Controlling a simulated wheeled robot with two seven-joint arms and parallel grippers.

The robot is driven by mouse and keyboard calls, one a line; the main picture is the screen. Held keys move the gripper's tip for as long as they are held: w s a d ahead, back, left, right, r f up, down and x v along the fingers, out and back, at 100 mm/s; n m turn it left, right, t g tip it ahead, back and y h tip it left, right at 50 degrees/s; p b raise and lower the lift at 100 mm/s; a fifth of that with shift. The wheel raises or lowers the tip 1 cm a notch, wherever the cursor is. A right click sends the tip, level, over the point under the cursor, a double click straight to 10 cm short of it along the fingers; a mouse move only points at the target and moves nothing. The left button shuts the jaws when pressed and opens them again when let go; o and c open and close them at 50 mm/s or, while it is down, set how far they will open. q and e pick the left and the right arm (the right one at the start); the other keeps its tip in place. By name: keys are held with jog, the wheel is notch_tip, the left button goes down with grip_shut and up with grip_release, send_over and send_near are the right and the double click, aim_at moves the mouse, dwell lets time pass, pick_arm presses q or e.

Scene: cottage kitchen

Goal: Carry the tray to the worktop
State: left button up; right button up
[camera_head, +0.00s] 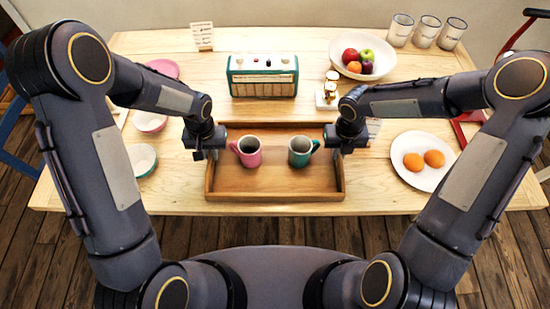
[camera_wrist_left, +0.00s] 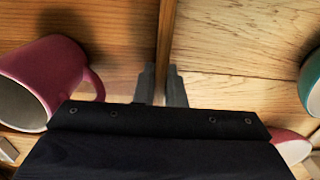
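The wooden tray (camera_head: 275,196) lies near the front edge of the table, with a pink mug (camera_head: 248,153) and a teal mug (camera_head: 300,152) standing in it. My left gripper (camera_head: 208,153) is at the tray's left wall. In the left wrist view my fingers (camera_wrist_left: 161,86) are close together on both sides of the tray wall (camera_wrist_left: 166,30), and the pink mug (camera_wrist_left: 42,78) is beside it. My right gripper (camera_head: 334,150) is at the tray's right wall; its fingertips are too small and partly hidden to tell how far apart they are.
The table (camera_head: 385,195) also bears a radio (camera_head: 263,84) behind the tray, a fruit bowl (camera_head: 345,70), a plate with two orange fruits (camera_head: 418,178) on the right, and bowls (camera_head: 143,158) on the left. Glasses (camera_head: 426,31) stand at the back right.

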pick_arm(q)
jog(key=shift+r, duration=0.15)
grip_shut()
pick_arm(e)
jog(key=shift+r, duration=0.15)
grip_shut()
